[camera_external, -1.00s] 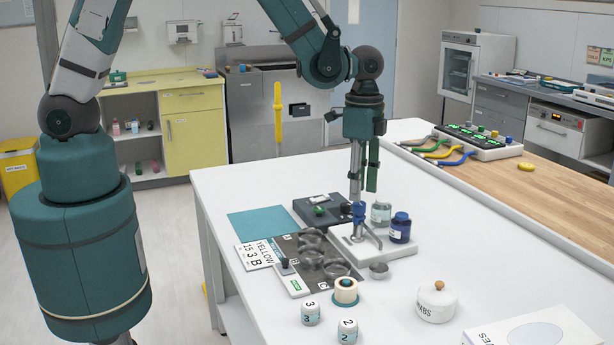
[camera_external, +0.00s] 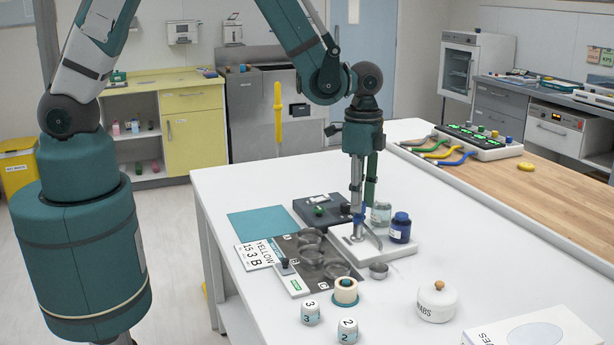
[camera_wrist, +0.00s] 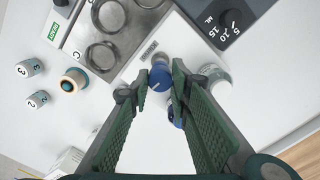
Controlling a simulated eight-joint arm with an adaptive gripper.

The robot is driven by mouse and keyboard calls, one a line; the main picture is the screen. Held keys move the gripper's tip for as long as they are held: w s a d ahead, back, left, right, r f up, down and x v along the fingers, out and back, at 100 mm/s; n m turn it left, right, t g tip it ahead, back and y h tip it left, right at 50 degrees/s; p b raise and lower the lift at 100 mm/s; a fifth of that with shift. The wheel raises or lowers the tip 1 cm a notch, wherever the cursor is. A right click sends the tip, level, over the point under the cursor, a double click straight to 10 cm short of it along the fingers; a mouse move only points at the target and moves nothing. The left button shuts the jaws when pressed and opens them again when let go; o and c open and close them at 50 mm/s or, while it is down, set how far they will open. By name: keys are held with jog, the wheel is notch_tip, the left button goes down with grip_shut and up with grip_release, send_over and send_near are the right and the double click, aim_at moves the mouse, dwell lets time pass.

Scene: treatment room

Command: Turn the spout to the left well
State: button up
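The spout's blue top (camera_wrist: 160,77) is between the fingers of my gripper (camera_wrist: 158,80) in the wrist view. My gripper is open, its fingers on either side of the blue top; I cannot tell whether either touches. In the external view my gripper (camera_external: 362,208) points straight down over the white spout base (camera_external: 395,251).
A blue bottle (camera_external: 400,229) and a clear bottle (camera_external: 381,214) stand close right of my gripper. A dark device (camera_external: 310,207) lies behind. A white lidded jar (camera_external: 436,302) stands front right.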

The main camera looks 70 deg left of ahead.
grip_shut()
